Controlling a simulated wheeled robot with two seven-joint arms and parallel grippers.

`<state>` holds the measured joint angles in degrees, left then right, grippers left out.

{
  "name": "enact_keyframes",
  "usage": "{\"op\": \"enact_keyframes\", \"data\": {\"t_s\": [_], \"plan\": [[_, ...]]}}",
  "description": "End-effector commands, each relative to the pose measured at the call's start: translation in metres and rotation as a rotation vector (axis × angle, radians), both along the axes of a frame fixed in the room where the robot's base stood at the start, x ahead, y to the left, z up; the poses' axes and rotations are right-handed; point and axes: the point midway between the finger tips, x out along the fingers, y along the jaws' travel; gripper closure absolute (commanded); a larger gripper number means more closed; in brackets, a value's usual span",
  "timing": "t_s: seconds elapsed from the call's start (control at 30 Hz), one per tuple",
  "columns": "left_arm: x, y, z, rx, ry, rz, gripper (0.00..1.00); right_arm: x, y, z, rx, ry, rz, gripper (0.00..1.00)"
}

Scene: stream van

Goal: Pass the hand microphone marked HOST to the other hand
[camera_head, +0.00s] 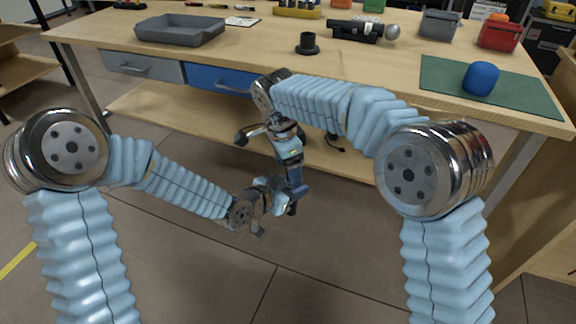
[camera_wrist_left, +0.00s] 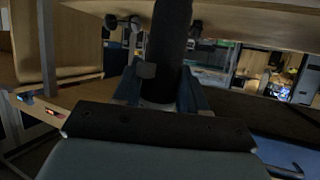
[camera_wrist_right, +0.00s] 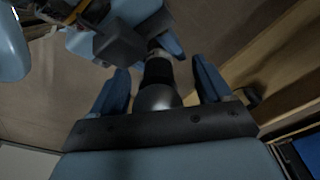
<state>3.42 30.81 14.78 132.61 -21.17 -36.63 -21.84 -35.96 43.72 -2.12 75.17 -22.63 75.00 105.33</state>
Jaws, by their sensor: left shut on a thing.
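A hand microphone with a dark handle (camera_wrist_left: 170,45) is in my left gripper, below the front edge of the workbench. My left gripper (camera_head: 280,194) is shut on the handle, which stands between its blue fingers in the left wrist view. In the right wrist view the microphone's rounded silver-grey head (camera_wrist_right: 157,97) lies between the blue fingers of my right gripper (camera_wrist_right: 163,85). Those fingers are spread, with a gap on each side of the head. In the head view the grippers meet and mostly hide the microphone. No HOST marking is readable.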

Motion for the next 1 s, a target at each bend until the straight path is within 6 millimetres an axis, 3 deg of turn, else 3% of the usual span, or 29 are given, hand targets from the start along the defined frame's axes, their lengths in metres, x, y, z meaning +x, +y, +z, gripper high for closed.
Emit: {"op": "enact_keyframes", "data": {"t_s": [0.07, 0.4, 0.43, 0.6, 1.0], "plan": [[0.0002, -0.0002, 0.0006, 0.000, -0.001, 0.000, 0.95, 0.0000, 0.0000, 0.0002, 0.000, 0.000, 0.000, 0.35], [-0.0008, -0.0015, 0.0008, 0.000, -0.003, -0.005, 0.94, 0.0009, 0.0001, 0.0004, 0.001, -0.003, 0.000, 0.87], [-0.0009, -0.0017, 0.0009, 0.000, -0.003, -0.005, 0.55, 0.0011, 0.0001, 0.0010, 0.002, -0.004, -0.001, 0.87], [-0.0008, -0.0013, 0.0006, 0.001, -0.002, -0.004, 0.29, 0.0008, 0.0000, 0.0008, 0.001, -0.003, -0.001, 0.88], [-0.0072, 0.0073, 0.0053, 0.000, -0.001, 0.002, 0.28, 0.0002, 0.0001, 0.0008, 0.000, -0.001, 0.000, 0.88]]}}
